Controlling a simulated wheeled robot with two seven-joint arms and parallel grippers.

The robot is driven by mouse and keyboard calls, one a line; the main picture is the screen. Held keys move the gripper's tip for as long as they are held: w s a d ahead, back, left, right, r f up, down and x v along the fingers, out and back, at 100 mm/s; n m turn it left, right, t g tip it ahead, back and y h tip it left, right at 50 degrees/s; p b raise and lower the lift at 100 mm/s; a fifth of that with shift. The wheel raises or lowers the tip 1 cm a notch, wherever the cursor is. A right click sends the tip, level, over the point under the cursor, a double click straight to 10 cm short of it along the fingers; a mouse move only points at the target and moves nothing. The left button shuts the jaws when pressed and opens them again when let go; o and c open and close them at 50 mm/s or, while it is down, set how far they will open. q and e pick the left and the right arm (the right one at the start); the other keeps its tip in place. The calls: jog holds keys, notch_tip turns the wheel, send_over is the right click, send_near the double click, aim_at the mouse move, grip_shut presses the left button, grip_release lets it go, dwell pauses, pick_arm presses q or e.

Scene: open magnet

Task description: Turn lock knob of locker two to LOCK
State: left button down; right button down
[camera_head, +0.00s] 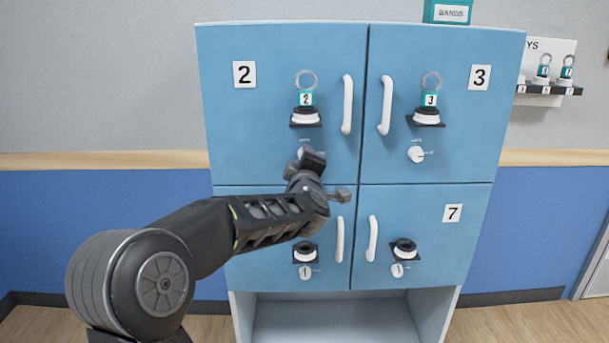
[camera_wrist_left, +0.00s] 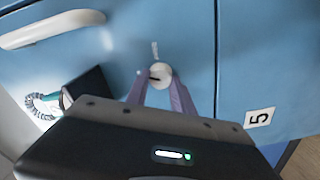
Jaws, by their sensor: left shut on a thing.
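The blue locker two door (camera_head: 235,120) is shut, at the upper left of the cabinet. Its white round lock knob (camera_wrist_left: 160,75) sits between the purple fingers of my left gripper (camera_wrist_left: 158,88), which is shut on it. In the head view my left gripper (camera_head: 310,172) is in front of the knob and hides most of it. A small mark is beside the knob in the wrist view, but I cannot read it or tell which way the knob points. A key with tag 2 (camera_head: 306,98) stands in the black-based lock above the knob. My right gripper is not in view.
Locker two's white handle (camera_head: 347,104) is up and right of the knob. Locker three (camera_head: 455,125) is beside it, with its own key. Lower lockers (camera_head: 430,265) have handles and knobs. A key rack (camera_head: 545,90) hangs at right. The cabinet's bottom shelf (camera_head: 335,315) is open and empty.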

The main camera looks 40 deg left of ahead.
pick_arm(q)
jog(key=shift+f+n+b, duration=0.15)
jog(key=shift+n+b, duration=2)
jog(key=shift+n, duration=0.25)
jog(key=c, duration=1.1)
grip_release()
jog(key=v, duration=0.8)
